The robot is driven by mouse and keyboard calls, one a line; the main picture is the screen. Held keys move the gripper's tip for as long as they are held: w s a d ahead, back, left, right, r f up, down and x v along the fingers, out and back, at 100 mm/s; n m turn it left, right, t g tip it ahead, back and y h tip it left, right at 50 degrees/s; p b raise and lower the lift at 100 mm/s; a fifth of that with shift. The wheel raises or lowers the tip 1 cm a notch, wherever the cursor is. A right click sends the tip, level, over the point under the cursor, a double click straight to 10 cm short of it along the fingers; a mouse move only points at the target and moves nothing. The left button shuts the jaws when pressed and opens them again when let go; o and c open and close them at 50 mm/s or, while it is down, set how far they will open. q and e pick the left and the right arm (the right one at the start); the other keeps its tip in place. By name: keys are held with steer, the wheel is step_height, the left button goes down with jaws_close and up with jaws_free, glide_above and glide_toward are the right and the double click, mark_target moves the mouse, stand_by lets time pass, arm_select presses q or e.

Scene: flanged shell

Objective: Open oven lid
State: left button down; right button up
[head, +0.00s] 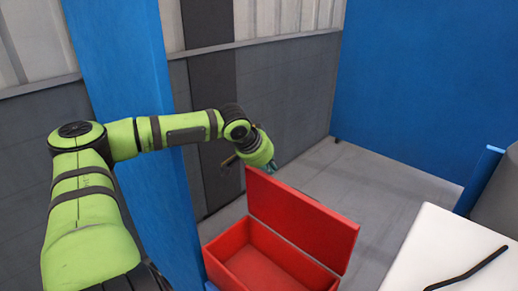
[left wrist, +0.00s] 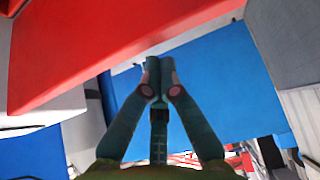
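A red box (head: 228,255) stands low in the middle of the head view, with its inside showing. Its red lid (head: 305,222) stands up along the far side, so the box is open. My left gripper (head: 271,168) is just behind the lid's upper left corner, partly hidden by it. In the left wrist view, the fingers of my left gripper (left wrist: 158,85) are together, with nothing seen between them. A red panel, apparently the lid (left wrist: 110,50), fills the upper left there; I cannot tell whether the fingers touch it. My right gripper is in neither view.
A white surface (head: 425,250) with a dark bent bar (head: 470,268) lies at the right. A blue post (head: 125,60) stands left of the box, and a blue panel (head: 430,85) closes the back right. Grey floor (head: 370,185) behind the box is clear.

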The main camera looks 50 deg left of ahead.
arm_select(q)
steer(key=shift+s+d+r, duration=0.25)
steer(key=shift+s+r, duration=0.05)
steer(key=shift+r, duration=0.4)
steer(key=v, duration=0.9)
steer(key=shift+a+f, duration=0.1)
steer(key=shift+f, duration=0.1)
